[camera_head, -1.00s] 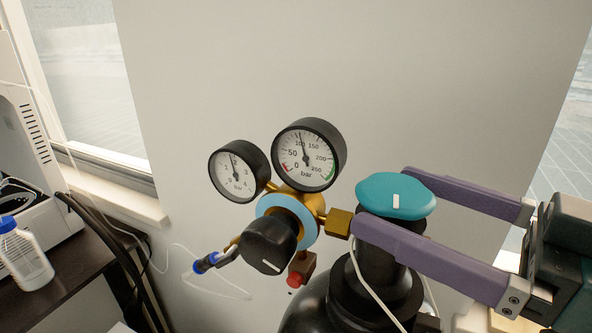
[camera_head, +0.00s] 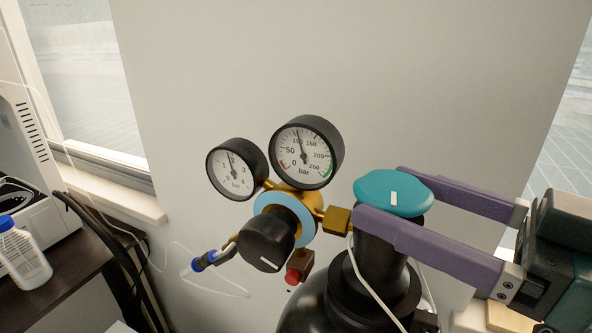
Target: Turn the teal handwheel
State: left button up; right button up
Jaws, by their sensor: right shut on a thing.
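The teal handwheel (camera_head: 380,188) sits on top of the black gas cylinder's neck (camera_head: 378,250), right of centre. A white mark shows on its top. My right gripper (camera_head: 390,200) comes in from the right with two long purple fingers, one on the near side of the handwheel and one on the far side. The fingers are shut on the handwheel, just below its top face. The near finger hides part of the handwheel's front side. My left gripper is not in view.
A brass regulator (camera_head: 337,219) with two round gauges (camera_head: 303,152) and a black knob (camera_head: 266,243) stands just left of the handwheel. A thin white cable (camera_head: 370,287) hangs down the cylinder. A white bottle (camera_head: 22,258) stands on a dark table at left. The wall behind is bare.

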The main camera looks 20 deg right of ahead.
jog(key=shift+r+m+h+p, duration=0.15)
jog(key=shift+m+h+p, duration=0.25)
jog(key=shift+h+p, duration=0.25)
jog(key=shift+a+m+t+h, duration=0.1)
jog(key=shift+m+t+h, duration=0.3)
jog(key=shift+h, duration=0.15)
jog(key=o, duration=1.2)
jog(key=shift+s+f, duration=0.3)
jog(key=shift+s, duration=0.3)
jog(key=v, duration=0.9)
